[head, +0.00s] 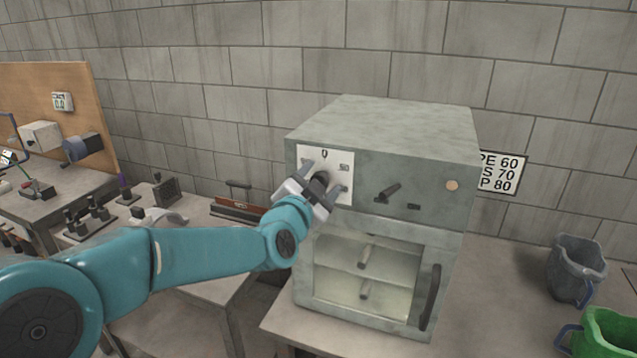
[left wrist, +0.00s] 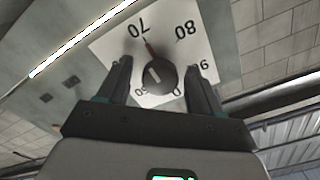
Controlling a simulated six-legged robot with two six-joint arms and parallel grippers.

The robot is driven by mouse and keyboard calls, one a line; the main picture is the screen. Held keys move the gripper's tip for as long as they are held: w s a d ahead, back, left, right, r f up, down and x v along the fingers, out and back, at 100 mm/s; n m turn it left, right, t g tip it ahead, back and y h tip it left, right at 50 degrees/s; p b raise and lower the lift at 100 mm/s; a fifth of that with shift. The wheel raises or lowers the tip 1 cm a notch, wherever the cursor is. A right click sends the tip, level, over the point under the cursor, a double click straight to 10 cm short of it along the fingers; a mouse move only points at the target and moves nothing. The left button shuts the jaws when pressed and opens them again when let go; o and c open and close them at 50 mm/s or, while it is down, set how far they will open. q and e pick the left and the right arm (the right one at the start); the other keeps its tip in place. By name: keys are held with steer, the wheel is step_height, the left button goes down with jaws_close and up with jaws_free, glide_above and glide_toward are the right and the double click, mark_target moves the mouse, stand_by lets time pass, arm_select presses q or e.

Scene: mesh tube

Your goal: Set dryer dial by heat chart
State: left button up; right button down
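The grey dryer (head: 385,125) stands on the bench with a white dial plate (head: 342,160) at its upper left front. The lower numbers are partly hidden. The heat chart (head: 502,172) on the wall shows "PE 60", "S 70", "P 80", its left edge hidden by the dryer.
The dryer door (head: 368,275) is shut, with a dark handle (head: 430,297); shelves show inside. A grey bucket (head: 577,268) and a green bucket (head: 608,333) stand at right. Tools cover the left benches.

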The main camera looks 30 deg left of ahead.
arm_select(q)
steer(key=b+v, duration=0.1)
steer(key=v, duration=1.5)
steer(key=shift+s, duration=0.2)
